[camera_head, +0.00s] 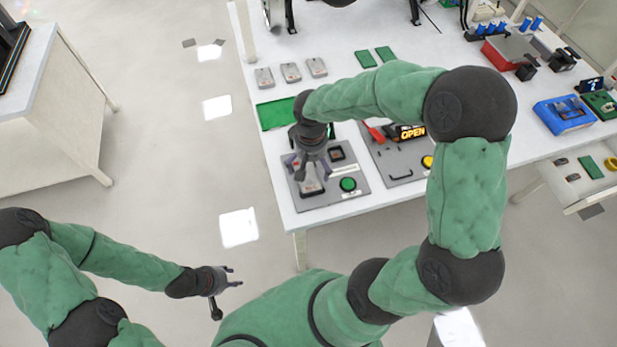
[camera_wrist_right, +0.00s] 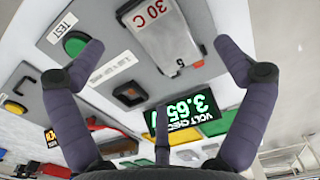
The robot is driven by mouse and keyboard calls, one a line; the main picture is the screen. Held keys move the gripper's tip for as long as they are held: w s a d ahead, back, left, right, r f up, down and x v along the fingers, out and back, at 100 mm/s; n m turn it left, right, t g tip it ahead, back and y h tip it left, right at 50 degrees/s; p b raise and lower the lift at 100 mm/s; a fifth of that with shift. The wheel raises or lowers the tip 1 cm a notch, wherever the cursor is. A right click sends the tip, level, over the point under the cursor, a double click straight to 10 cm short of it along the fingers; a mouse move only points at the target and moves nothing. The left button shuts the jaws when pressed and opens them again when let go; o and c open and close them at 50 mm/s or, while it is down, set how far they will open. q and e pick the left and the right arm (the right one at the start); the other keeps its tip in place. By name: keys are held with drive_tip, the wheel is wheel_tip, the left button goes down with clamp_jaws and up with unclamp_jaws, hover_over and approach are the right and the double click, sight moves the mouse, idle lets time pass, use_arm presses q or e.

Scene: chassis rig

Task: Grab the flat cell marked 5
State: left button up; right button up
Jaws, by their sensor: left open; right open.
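A flat grey cell (camera_head: 311,187) lies on the grey test plate (camera_head: 341,199) near the table's front left corner. My left gripper (camera_head: 230,281) is open and empty, away from the table.
Three similar cells (camera_head: 290,72) lie in a row further back, their marks too small to read. A green tray (camera_head: 276,114) lies behind the plate. A green button (camera_head: 348,184) and a lit "VOLT CHECK" display (camera_wrist_right: 190,112) are close to the cell. Another plate (camera_head: 400,160) is to the right.

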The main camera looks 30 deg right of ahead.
sight(312, 176)
drive_tip(key=shift+d+f+b, duration=0.15)
drive_tip(key=shift+f+b, duration=0.3)
drive_tip(key=shift+f, duration=1)
drive_tip(key=shift+d+f+b, duration=0.1)
drive_tip(key=shift+f+b, duration=0.35)
drive_tip(key=shift+f, duration=0.95)
drive_tip(key=shift+r, duration=0.1)
drive_tip(key=c, duration=1.3)
